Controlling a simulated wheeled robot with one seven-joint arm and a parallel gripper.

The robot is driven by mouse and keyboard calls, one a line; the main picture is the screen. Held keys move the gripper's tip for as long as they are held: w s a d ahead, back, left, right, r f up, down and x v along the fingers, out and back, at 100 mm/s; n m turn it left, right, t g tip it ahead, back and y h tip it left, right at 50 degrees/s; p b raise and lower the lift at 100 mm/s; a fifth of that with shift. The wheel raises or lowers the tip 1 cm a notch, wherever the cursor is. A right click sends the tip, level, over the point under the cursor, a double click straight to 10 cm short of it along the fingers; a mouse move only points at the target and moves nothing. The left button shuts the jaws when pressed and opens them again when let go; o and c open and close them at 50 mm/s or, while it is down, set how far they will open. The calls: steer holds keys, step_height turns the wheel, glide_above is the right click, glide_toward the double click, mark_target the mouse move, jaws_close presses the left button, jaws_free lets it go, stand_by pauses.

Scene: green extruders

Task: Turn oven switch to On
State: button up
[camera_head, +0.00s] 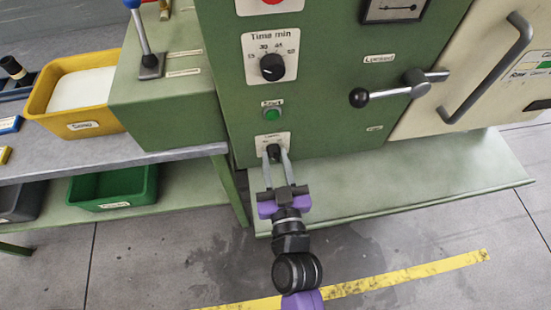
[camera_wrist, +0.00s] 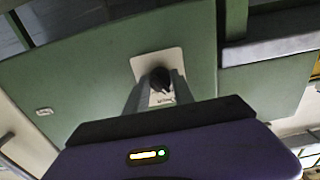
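The oven switch (camera_head: 273,151) is a black knob on a white plate, low on the green front panel. In the wrist view the knob (camera_wrist: 160,79) sits in front of its pale plate (camera_wrist: 148,61). My gripper (camera_head: 277,156) reaches up to the panel with one finger on each side of the knob. In the wrist view the two fingers (camera_wrist: 158,88) flank the knob closely. I cannot tell whether they touch it. The plate's lettering is too small to read, and the fingers partly cover it.
A green button (camera_head: 272,114) and the time dial (camera_head: 272,67) are above the switch. A lever handle (camera_head: 400,88) juts out to the right, beside a door with a grey handle (camera_head: 487,68). A green ledge (camera_head: 400,180) runs below. A yellow bin (camera_head: 45,92) stands left.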

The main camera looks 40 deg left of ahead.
jaws_close()
steer(key=shift+m, duration=0.4)
steer(key=m+b, duration=0.1)
steer(key=m, duration=0.4)
steer(key=shift+m, duration=0.3)
steer(key=m, duration=0.5)
steer(key=shift+m, duration=0.3)
steer(key=o, duration=0.8)
jaws_free()
steer(key=shift+c, duration=0.2)
